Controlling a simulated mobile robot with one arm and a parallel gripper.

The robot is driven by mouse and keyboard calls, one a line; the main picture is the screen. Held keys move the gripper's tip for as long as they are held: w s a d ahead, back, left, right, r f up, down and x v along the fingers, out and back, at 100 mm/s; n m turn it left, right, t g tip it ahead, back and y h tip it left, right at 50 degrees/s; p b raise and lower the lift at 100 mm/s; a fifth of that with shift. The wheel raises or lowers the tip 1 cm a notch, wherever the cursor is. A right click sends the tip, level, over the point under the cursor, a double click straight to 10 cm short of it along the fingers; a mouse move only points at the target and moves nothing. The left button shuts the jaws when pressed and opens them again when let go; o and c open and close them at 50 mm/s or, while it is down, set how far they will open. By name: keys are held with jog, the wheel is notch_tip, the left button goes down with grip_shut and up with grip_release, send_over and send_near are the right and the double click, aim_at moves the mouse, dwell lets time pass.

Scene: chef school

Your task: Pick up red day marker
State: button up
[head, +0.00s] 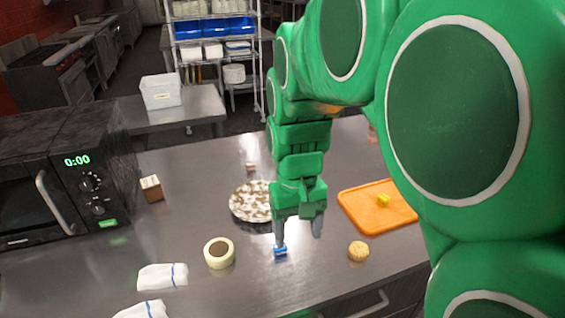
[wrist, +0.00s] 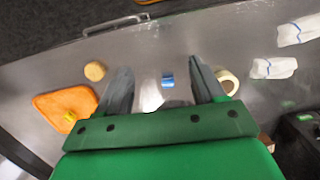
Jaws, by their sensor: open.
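My gripper (head: 298,232) is open and points down over the steel counter, with nothing held. A small blue block-like item (head: 280,252) lies on the counter by the left fingertip. In the wrist view my gripper (wrist: 159,70) shows both fingers apart, and the blue item (wrist: 168,79) appears in the gap between them, closer to the right finger. I cannot tell from the views how high the fingertips are above it. I see no item that is clearly a red day marker. The blue item's markings are too small to read.
A tape roll (head: 219,253) and folded white towels (head: 162,277) lie left. A round tan item (head: 358,251) and an orange board (head: 364,215) with a yellow piece (head: 384,201) are right. A speckled plate (head: 246,203) is behind my gripper. A microwave (head: 60,180) stands far left.

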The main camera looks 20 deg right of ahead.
jog(key=shift+m+t, duration=0.4)
jog(key=shift+t, duration=0.3)
jog(key=w+d+f, duration=0.4)
jog(key=w+d, duration=0.2)
jog(key=w, duration=0.6)
jog(key=w+d+f, duration=0.4)
jog(key=w+d, duration=0.3)
jog(key=w, duration=0.4)
jog(key=w+d+f, duration=0.4)
jog(key=w+d, duration=0.3)
jog(key=w, duration=0.5)
jog(key=shift+w+d+f, duration=0.2)
jog(key=shift+w+f, duration=0.05)
jog(key=shift+w, duration=0.1)
jog(key=shift+w+d+f, duration=0.1)
jog(key=shift+f, duration=1.9)
jog(key=shift+w+d+f, duration=0.1)
jog(key=shift+f, duration=1.85)
jog(key=c, duration=1.1)
